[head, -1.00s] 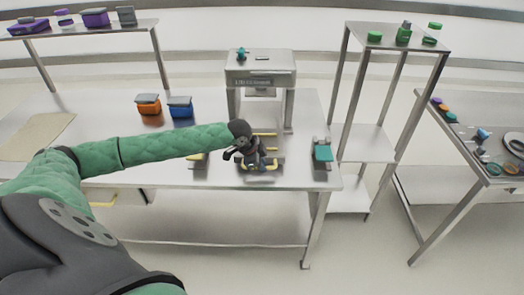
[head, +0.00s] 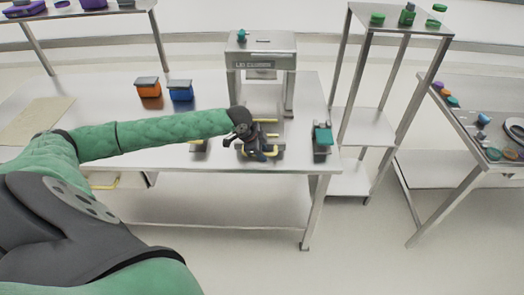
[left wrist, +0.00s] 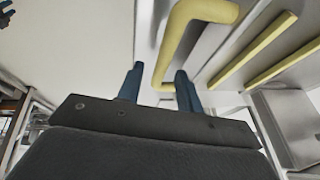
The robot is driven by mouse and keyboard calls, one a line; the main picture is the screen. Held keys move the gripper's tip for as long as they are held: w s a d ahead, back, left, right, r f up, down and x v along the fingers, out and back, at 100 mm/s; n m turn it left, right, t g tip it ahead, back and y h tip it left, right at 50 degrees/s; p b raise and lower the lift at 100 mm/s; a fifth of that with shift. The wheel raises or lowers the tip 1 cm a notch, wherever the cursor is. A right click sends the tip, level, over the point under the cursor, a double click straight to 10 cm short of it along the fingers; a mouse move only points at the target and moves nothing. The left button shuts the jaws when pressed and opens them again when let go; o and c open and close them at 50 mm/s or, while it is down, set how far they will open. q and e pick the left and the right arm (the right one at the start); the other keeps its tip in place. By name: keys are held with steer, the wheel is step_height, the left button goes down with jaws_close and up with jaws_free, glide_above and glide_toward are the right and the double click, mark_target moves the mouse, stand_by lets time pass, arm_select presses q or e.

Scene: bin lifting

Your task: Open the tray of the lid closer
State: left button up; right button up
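The lid closer (head: 262,62) is a grey metal press standing on the table. Its tray has a yellow handle (head: 268,153) at the front and yellow rails (head: 268,134) behind it. My left gripper (head: 262,155) is at the handle, its arm coming in from the left and hiding part of the tray. In the left wrist view the two blue fingers (left wrist: 160,82) stand apart, with the yellow handle (left wrist: 172,50) just beyond and between their tips. I cannot tell whether they touch it. My right gripper is in neither view.
An orange bin (head: 149,92) and a blue bin (head: 181,95) stand on the table (head: 225,180) left of the lid closer. A teal-topped item (head: 322,138) stands at its right edge. Shelves (head: 380,125) stand to the right. The floor in front is clear.

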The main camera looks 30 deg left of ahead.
arm_select(q)
steer(key=shift+r, duration=0.1)
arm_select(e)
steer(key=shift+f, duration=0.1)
